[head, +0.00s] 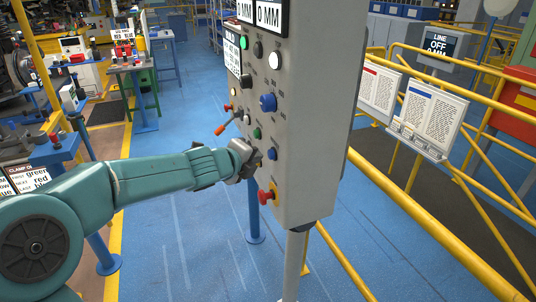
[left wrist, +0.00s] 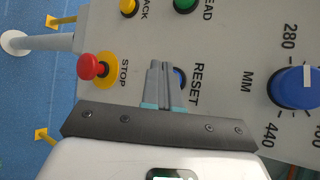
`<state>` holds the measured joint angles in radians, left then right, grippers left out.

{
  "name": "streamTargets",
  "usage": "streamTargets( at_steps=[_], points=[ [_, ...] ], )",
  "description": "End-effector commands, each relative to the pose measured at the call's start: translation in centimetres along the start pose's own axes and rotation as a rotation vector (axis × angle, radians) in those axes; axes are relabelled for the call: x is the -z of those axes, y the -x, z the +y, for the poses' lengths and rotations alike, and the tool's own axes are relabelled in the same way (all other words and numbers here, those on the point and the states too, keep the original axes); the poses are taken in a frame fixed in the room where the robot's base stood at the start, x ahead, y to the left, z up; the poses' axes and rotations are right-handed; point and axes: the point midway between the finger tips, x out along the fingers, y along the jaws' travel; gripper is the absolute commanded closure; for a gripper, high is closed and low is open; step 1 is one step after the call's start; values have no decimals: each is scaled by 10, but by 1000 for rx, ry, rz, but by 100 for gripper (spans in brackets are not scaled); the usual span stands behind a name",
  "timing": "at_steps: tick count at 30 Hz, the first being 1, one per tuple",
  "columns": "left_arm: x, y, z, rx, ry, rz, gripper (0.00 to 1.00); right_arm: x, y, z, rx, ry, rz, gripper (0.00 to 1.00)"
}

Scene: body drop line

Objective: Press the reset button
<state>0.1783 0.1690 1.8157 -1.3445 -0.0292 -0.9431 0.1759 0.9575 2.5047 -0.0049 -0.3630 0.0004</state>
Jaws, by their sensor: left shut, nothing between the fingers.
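The reset button is a blue button (head: 272,154) low on the side of the grey control box (head: 312,110). In the left wrist view the blue button (left wrist: 180,77) shows beside the word RESET, partly hidden behind my fingers. My left gripper (head: 256,160) is shut and empty, close to the panel. In the left wrist view its fingertips (left wrist: 159,66) overlap the button's edge. I cannot tell whether they touch the button or panel. My right gripper is in neither view.
A red STOP knob (left wrist: 91,67) on a yellow base sits beside the reset button; it also shows in the head view (head: 268,196). A blue MM dial (left wrist: 296,88) is on the other side. Green and yellow buttons are nearby. Yellow railings (head: 420,220) stand right of the box.

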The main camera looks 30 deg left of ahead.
Motion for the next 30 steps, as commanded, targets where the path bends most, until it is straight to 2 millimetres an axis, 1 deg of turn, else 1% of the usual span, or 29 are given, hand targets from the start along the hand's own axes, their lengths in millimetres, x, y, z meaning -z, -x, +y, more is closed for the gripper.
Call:
streamTargets(
  at_steps=[11,24,30],
  points=[
    [-4,4,3,-1,0,-1,100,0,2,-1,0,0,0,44],
    [-28,38,26,-1,1,-3,100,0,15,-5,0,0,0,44],
    [-32,44,32,-1,0,0,100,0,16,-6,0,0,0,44]
  ],
)
